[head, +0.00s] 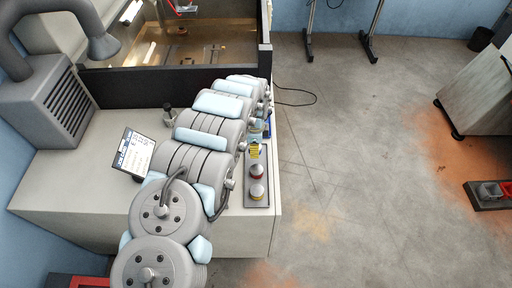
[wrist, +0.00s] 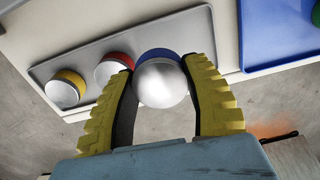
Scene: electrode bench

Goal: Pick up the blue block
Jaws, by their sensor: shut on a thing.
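The blue block (wrist: 158,53) is a short cylinder with a shiny silver top and a blue side, in the wrist view. My gripper (wrist: 160,72) has ridged yellow fingers, one on each side of the block, and is shut on it. The block is over or on the grey tray (wrist: 165,30); I cannot tell whether it touches the tray. In the head view my gripper (head: 255,150) shows as a bit of yellow at the tray's far end, and the arm and gripper hide the blue block.
A red block (wrist: 115,68) and a yellow block (wrist: 66,88), both silver-topped, stand in a row on the grey tray. A blue tray (wrist: 280,35) lies beyond it. In the head view a tilted display (head: 135,152) stands left of my arm on the white bench (head: 70,190).

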